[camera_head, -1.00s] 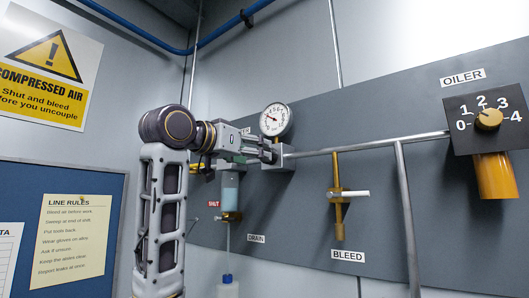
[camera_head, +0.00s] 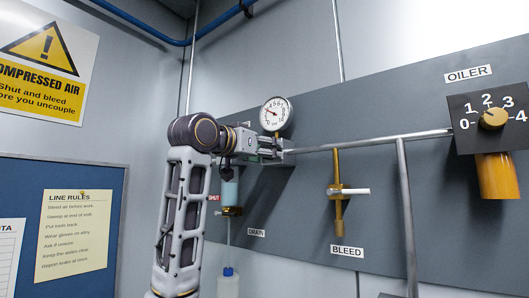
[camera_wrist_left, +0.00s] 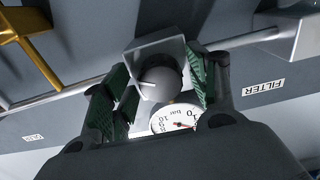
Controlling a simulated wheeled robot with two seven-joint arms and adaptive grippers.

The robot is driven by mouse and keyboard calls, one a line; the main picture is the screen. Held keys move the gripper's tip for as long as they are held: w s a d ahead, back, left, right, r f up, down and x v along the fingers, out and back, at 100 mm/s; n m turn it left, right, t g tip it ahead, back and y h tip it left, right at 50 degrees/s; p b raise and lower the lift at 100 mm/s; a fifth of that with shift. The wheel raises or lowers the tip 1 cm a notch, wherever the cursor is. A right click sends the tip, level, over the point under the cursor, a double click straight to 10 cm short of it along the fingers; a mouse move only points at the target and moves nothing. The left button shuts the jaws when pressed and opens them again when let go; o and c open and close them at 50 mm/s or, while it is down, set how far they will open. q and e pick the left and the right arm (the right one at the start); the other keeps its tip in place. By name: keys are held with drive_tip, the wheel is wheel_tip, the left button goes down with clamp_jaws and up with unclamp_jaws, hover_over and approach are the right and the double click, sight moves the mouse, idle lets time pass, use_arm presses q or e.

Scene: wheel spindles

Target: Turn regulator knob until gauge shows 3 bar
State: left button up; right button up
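The round white gauge (camera_head: 276,114) stands above the pipe in the head view; its needle points to the upper left, but the small digits are too blurred to read exactly. The gauge face also shows, partly hidden, in the left wrist view (camera_wrist_left: 175,119). The dark grey regulator knob (camera_wrist_left: 160,78) with a white mark sits on a light square block (camera_wrist_left: 148,48). My left gripper (camera_wrist_left: 163,92) has its green-padded fingers either side of the knob, apparently apart from it. In the head view my left gripper (camera_head: 268,150) hides the knob. My right gripper is out of view.
A pipe (camera_head: 370,143) runs right to the oiler dial (camera_head: 492,119). A brass bleed valve (camera_head: 338,200) hangs below it. A clear filter bowl (camera_head: 229,192) with a drain hangs below my left wrist. The FILTER label (camera_wrist_left: 264,86) lies right in the wrist view.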

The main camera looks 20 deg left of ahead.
use_arm(q)
drive_tip(key=c, duration=0.8)
drive_tip(key=shift+o, duration=0.2)
drive_tip(key=shift+m, duration=0.4)
drive_tip(key=o, duration=1)
drive_tip(key=shift+s, duration=0.1)
drive_tip(key=v, duration=1.2)
